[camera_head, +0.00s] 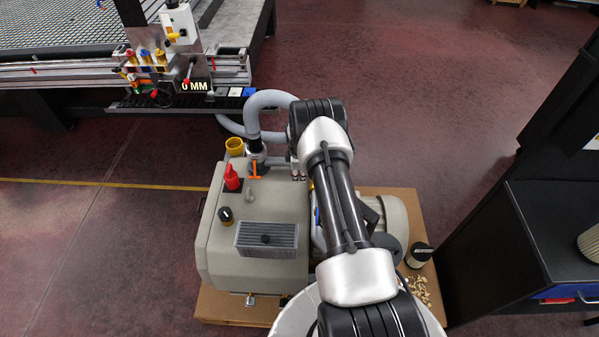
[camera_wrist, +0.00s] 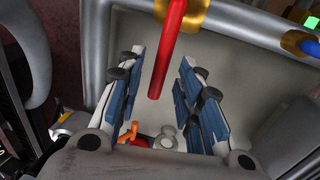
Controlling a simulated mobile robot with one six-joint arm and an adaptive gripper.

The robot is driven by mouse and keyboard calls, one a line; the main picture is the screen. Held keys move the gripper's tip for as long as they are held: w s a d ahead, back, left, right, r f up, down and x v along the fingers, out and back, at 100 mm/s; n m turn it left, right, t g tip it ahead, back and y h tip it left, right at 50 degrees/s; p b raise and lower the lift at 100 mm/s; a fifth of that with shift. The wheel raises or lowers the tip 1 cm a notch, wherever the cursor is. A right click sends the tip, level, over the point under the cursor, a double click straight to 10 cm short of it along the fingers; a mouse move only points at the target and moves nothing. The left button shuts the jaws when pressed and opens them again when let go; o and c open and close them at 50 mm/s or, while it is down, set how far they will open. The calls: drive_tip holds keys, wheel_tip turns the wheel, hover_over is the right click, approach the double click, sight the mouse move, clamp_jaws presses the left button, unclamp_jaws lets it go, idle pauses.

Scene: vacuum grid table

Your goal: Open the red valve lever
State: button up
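The red valve lever (camera_wrist: 168,50) shows in the wrist view as a rounded red bar. It runs down from a brass-coloured collar (camera_wrist: 182,10) at the top edge, and its free end points toward my gripper. My gripper (camera_wrist: 160,75) is open, with one blue-padded finger on each side of the lever's lower end. I see gaps between the lever and both fingers; whether its tip is at finger depth is hard to tell. In the head view my arm hangs over the right of the beige pump (camera_head: 250,210), and I cannot make out the lever or the fingers there.
Grey pipes frame the lever in the wrist view, with a second brass collar (camera_wrist: 300,42) at right. A dark cabinet (camera_head: 500,240) stands at right. Floor at left is clear.

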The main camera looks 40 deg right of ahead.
clamp_jaws()
idle(0.6)
